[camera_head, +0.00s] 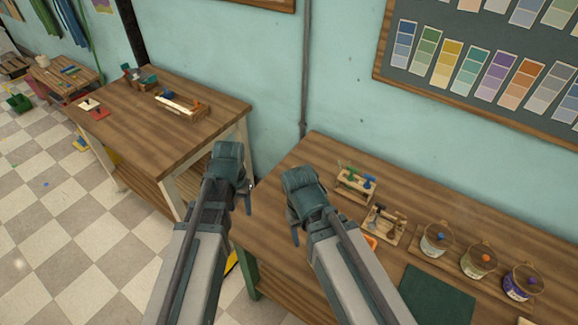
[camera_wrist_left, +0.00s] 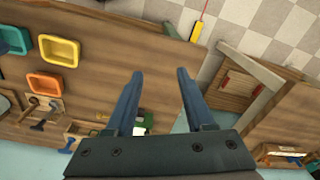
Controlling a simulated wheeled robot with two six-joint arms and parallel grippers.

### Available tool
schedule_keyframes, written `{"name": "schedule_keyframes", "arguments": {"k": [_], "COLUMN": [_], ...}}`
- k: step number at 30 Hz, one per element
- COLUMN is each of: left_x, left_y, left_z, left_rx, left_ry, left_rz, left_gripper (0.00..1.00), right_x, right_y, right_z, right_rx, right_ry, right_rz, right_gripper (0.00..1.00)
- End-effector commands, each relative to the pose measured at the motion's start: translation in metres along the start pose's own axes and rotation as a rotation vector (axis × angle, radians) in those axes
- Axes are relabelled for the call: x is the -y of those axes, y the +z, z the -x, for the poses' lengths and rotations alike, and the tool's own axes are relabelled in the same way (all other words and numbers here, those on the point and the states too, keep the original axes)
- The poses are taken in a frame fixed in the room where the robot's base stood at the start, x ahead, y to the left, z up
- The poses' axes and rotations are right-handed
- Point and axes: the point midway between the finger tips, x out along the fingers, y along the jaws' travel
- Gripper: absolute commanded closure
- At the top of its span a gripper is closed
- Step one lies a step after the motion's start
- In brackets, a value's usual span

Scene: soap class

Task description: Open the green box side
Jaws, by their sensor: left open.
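No green box shows clearly in the head view. In the left wrist view a small green piece with a white part (camera_wrist_left: 144,120) shows low between my left fingers; the gripper's body hides much of it, so I cannot tell whether it is the box. My left gripper (camera_head: 247,198) hangs in the air near the gap between the two wooden tables. In the left wrist view its fingers (camera_wrist_left: 159,75) are spread apart with nothing between their tips. My right gripper (camera_head: 292,222) is over the near table's left end, its fingers mostly hidden by its own arm.
The near table (camera_head: 285,262) carries a stand with green and blue tools (camera_head: 355,184), a wooden tool rack (camera_head: 384,225), several paint jars (camera_head: 436,241) and a dark green mat (camera_head: 437,296). Orange (camera_wrist_left: 50,84) and yellow (camera_wrist_left: 60,50) trays lie there. The far table (camera_head: 150,128) is mostly bare.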

Motion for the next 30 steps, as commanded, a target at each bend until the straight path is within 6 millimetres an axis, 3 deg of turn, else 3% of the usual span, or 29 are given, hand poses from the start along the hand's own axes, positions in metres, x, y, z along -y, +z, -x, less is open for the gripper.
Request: {"name": "schedule_keyframes", "arguments": {"k": [1, 5, 10, 15, 19, 24, 30], "left_x": [0.005, 0.008, 0.003, -0.021, -0.045, -0.064, -0.068], "left_y": [-0.021, -0.057, -0.117, -0.199, -0.252, -0.283, -0.286], "left_z": [0.004, 0.005, 0.006, 0.004, 0.003, 0.002, 0.002], "left_rx": [-0.003, -0.007, -0.005, 0.004, 0.011, 0.016, 0.017], "left_ry": [0.003, 0.009, 0.015, 0.024, 0.031, 0.038, 0.040], "left_rz": [-0.035, -0.157, -0.374, -0.689, -0.927, -1.097, -1.136], "left_gripper": [0.46, 0.46, 0.46, 0.46, 0.46, 0.46, 0.46], "right_x": [0.000, -0.001, -0.001, -0.001, -0.001, -0.001, -0.001], "right_y": [0.000, 0.000, 0.000, 0.001, 0.001, 0.001, 0.001], "right_z": [0.004, 0.007, 0.010, 0.010, 0.010, 0.010, 0.010], "right_rx": [0.000, 0.000, 0.000, 0.000, 0.000, 0.000, 0.000], "right_ry": [0.000, 0.000, 0.000, 0.000, 0.000, 0.000, 0.000], "right_rz": [0.000, -0.001, -0.001, -0.001, -0.001, -0.001, 0.000], "right_gripper": [0.44, 0.44, 0.44, 0.44, 0.44, 0.44, 0.44]}}
